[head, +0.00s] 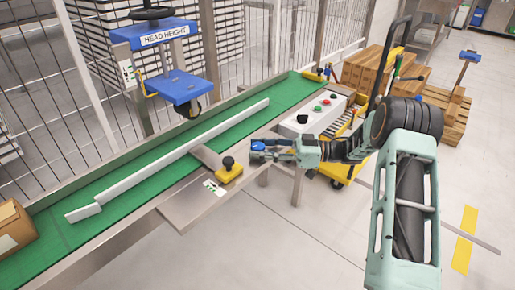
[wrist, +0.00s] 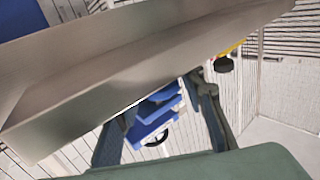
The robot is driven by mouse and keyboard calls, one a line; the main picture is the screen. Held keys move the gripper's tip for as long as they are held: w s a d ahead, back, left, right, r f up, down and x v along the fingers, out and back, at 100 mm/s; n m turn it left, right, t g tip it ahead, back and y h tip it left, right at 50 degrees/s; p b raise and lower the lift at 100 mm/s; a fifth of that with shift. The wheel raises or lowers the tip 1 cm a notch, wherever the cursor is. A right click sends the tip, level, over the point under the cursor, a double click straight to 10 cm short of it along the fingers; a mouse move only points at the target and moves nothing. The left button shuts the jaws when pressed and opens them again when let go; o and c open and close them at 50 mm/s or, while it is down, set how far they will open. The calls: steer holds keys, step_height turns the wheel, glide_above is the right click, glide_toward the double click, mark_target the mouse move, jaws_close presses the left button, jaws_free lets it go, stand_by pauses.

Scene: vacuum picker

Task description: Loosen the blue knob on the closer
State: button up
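A blue rounded part (head: 258,146), which looks like the blue knob, shows at the conveyor's near edge, at the fingertips of my gripper (head: 264,152). My gripper reaches in from the right. In the wrist view the two dark fingers stand apart, and I see no object held in my gripper (wrist: 162,112). A metal edge covers part of the left finger. The blue head-height unit (head: 175,88) stands over the belt with a black handwheel on top. It shows upside down between the fingers in the wrist view (wrist: 152,125). Contact with the knob cannot be told.
A yellow block with a black knob (head: 229,170) sits on the conveyor's near side, left of my gripper. The metal rail (wrist: 120,70) fills much of the wrist view. A control box (head: 315,114) stands behind my gripper. A cardboard box (head: 14,230) is at left. Floor in front is clear.

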steer(key=d, duration=1.1)
steer(key=shift+d, duration=0.2)
steer(key=shift+o, duration=0.6)
steer(key=shift+s, duration=0.1)
